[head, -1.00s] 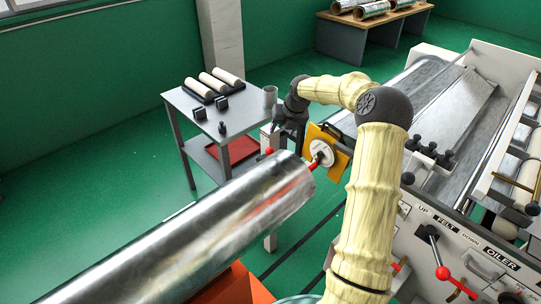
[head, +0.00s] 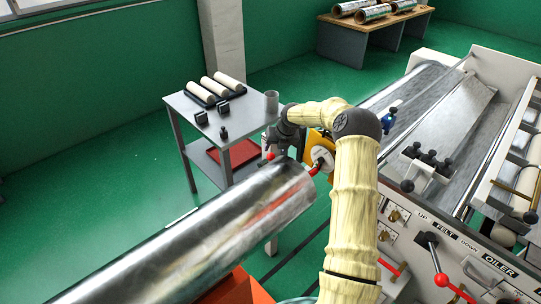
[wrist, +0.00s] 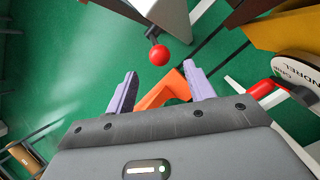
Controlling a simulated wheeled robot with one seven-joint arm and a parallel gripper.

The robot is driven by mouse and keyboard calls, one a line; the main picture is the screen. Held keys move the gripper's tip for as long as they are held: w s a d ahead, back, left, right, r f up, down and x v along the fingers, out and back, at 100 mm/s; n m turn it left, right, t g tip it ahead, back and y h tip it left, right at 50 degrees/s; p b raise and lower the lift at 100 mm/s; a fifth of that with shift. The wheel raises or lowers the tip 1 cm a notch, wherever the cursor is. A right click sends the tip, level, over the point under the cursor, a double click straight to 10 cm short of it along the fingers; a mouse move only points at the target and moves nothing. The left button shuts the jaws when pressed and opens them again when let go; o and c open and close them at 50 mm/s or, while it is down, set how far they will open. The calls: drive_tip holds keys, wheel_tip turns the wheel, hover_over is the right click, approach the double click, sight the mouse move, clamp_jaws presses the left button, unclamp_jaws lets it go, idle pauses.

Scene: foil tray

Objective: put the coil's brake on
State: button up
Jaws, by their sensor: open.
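The coil (head: 190,240) is a large shiny foil roll lying across the lower left of the head view. A lever with a red ball knob (head: 270,156) shows beyond the coil's near-right end; it also shows in the wrist view (wrist: 158,55), just ahead of the fingertips. My gripper (head: 273,145) is beside this knob in the head view. In the wrist view my gripper (wrist: 160,72) is open and empty, its purple fingers apart, with the knob beyond the gap and not gripped. No label shows on this lever.
A white dial marked MANDREL (wrist: 300,72) with a red handle (wrist: 260,89) is close on the right in the wrist view. An orange part (wrist: 165,92) lies below the fingers. A grey table (head: 185,110) with rollers stands behind; the machine panel (head: 450,245) fills the right.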

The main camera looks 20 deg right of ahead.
sight(273, 155)
drive_tip(key=p+x, duration=0.1)
drive_tip(key=x, duration=0.6)
drive_tip(key=shift+f+p, duration=0.2)
drive_tip(key=shift+p, duration=0.1)
drive_tip(key=shift+w+a+f, duration=0.1)
drive_tip(key=shift+w+f, duration=0.05)
drive_tip(key=shift+f, duration=0.2)
drive_tip(key=shift+c, duration=0.2)
clamp_jaws()
drive_tip(key=shift+r, duration=0.1)
